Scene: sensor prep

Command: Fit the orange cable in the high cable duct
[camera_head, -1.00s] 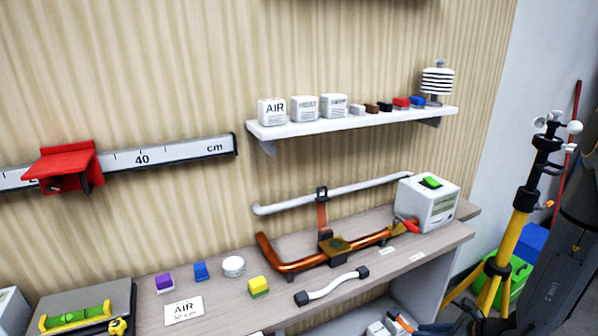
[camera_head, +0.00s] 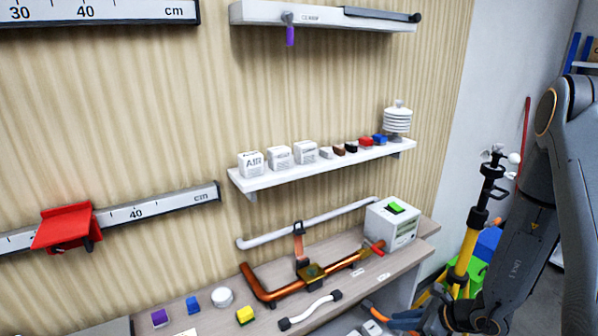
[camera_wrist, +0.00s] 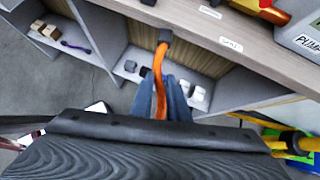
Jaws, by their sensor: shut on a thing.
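The high cable duct (camera_head: 345,17) is a long white channel on the wall at the top of the head view. A purple piece hangs from its left part, and a dark strip lies along its right part. The orange cable (camera_wrist: 160,75) shows in the wrist view, curving from a dark end block down to my gripper (camera_wrist: 175,103). The bluish fingers are shut on the cable; the exact grip is partly hidden. In the head view, my gripper (camera_head: 403,318) is low at the right, far below the duct, with some orange cable (camera_head: 373,311) beside it.
Below the duct, a white shelf (camera_head: 285,180) carries labelled boxes, small blocks and a finned sensor. The bench holds copper pipes (camera_head: 290,287), a white device (camera_head: 391,226) and a white cable (camera_head: 310,311). A yellow tripod (camera_head: 465,255) stands right.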

